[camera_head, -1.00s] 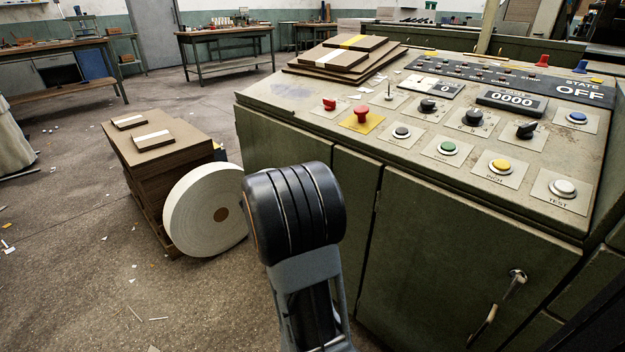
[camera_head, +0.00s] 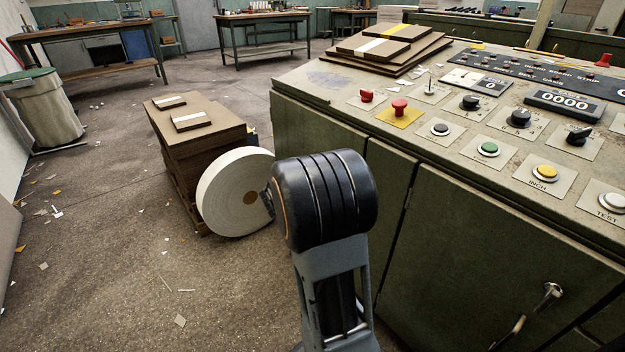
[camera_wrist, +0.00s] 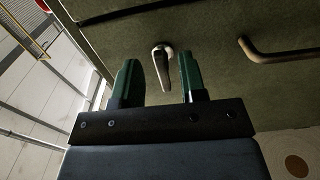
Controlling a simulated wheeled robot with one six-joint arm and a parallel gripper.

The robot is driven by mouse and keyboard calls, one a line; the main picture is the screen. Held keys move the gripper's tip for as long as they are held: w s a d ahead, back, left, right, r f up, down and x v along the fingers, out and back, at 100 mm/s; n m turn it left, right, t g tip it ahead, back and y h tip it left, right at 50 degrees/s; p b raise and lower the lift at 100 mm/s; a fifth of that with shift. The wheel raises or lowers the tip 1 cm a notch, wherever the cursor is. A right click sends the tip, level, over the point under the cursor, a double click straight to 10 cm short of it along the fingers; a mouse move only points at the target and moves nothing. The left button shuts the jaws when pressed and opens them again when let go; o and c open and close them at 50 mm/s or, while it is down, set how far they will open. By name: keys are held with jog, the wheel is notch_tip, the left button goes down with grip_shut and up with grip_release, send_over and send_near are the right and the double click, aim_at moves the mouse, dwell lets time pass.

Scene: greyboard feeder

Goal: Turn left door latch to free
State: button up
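The door latch (camera_wrist: 162,66) is a small metal lever on the green cabinet door. In the wrist view it hangs from its pivot between my fingers and points toward my gripper, slightly slanted. In the head view the latch (camera_head: 548,296) is at the lower right, its lever slanting down-left. My gripper (camera_wrist: 159,77) is open and empty, its two green fingers apart on either side of the latch with gaps. I cannot tell how far the fingertips are from the door. My gripper does not show in the head view; only my arm does.
A curved metal handle (camera_wrist: 282,50) is beside the latch. The control panel (camera_head: 440,150) with buttons and knobs tops the cabinet (camera_head: 450,255). A white roll (camera_head: 222,196) leans against a stack of brown board (camera_head: 196,140). Floor to the left is mostly clear, with scraps.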

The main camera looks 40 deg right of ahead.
jog(key=a+p, duration=0.2)
jog(key=a, duration=0.9)
jog(key=shift+w, duration=0.4)
jog(key=shift+r+p, duration=0.1)
jog(key=shift+p, duration=0.2)
